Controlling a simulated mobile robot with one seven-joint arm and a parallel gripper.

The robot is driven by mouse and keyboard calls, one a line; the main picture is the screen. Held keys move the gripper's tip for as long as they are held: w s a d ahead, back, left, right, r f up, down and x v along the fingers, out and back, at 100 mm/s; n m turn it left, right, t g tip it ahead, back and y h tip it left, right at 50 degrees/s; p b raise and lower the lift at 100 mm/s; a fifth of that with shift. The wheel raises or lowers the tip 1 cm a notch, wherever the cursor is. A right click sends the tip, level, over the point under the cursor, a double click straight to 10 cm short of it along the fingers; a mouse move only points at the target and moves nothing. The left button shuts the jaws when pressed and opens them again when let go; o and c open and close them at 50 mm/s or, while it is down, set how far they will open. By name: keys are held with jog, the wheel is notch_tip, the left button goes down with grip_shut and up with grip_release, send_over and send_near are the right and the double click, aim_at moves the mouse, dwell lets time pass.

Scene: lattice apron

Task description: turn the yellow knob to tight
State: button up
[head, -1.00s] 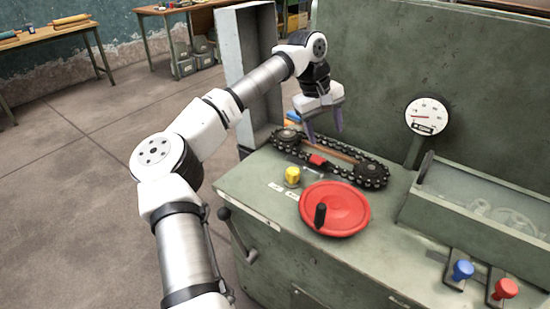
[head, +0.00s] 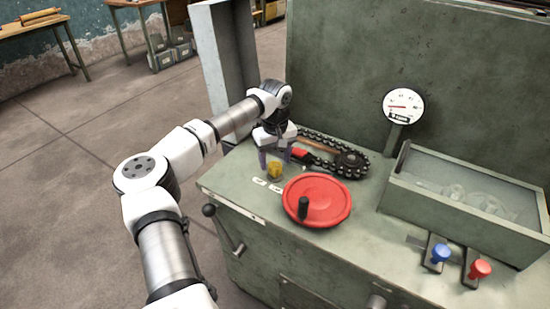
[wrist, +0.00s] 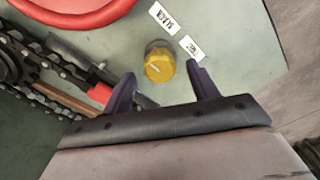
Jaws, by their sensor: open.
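The yellow knob (head: 275,171) stands on the green bench top, left of the red handwheel. In the wrist view the knob (wrist: 159,63) shows its top with a pale pointer line, just beyond and between my fingertips. Two small white labels lie beside it, one label (wrist: 161,19) and another label (wrist: 191,47); I cannot read them surely. My gripper (head: 275,158) is open and empty, with its dark purple fingers apart, just behind the knob in the head view. The gripper (wrist: 161,82) does not visibly touch the knob.
The red handwheel (head: 328,200) with a black handle is close to the right of the knob. A chain on sprockets (head: 351,160) lies behind. A dial gauge (head: 403,106), a clear-topped box (head: 455,208), a blue knob (head: 441,252) and a red knob (head: 481,268) are farther right.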

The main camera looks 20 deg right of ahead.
jog(key=shift+f, duration=0.6)
jog(key=c, duration=1)
